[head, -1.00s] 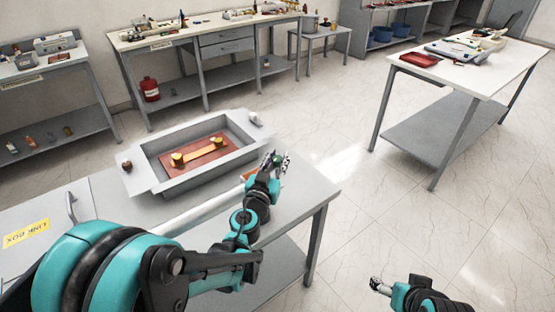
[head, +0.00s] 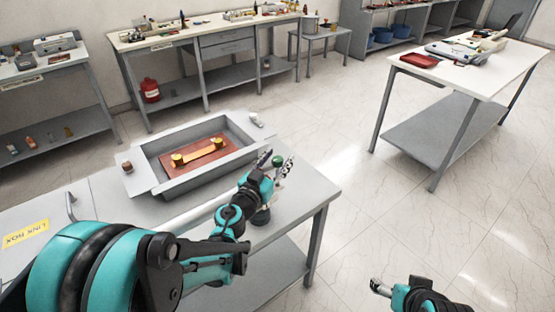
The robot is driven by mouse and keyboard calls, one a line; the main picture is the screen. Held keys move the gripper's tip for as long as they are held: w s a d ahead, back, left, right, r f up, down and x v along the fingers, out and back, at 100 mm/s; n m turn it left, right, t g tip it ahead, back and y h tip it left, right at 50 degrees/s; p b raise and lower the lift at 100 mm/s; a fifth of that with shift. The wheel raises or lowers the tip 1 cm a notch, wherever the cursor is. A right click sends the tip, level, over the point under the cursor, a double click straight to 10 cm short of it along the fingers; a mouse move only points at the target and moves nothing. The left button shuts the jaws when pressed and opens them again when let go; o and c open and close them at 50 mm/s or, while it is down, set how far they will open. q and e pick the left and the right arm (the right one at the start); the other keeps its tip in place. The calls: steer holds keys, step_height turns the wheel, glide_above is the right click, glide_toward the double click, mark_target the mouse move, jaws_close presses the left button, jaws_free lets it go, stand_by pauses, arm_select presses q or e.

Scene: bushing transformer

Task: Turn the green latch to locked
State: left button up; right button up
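The green latch (head: 277,161) shows as a small green knob at the right end of the grey bench, near the box's front right corner. My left gripper (head: 277,162) is there with its two fingers spread apart. The green knob appears between the fingertips, with gaps visible beside it. I cannot tell whether a finger touches it, and its lower part is hidden. My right gripper (head: 379,288) is at the lower right, over the floor and away from the bench. Its finger opening is too small to read.
An open grey box (head: 180,183) on the bench holds a brown board (head: 222,158) with a brass bar. A dark round-based piece (head: 260,216) stands by my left wrist. A white table (head: 480,80) stands at right, with clear floor between.

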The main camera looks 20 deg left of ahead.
arm_select(q)
steer(key=shift+s, duration=0.1)
steer(key=s+a, duration=0.2)
steer(key=s, duration=0.9)
steer(key=shift+s+a, duration=0.15)
steer(key=shift+s, duration=0.2)
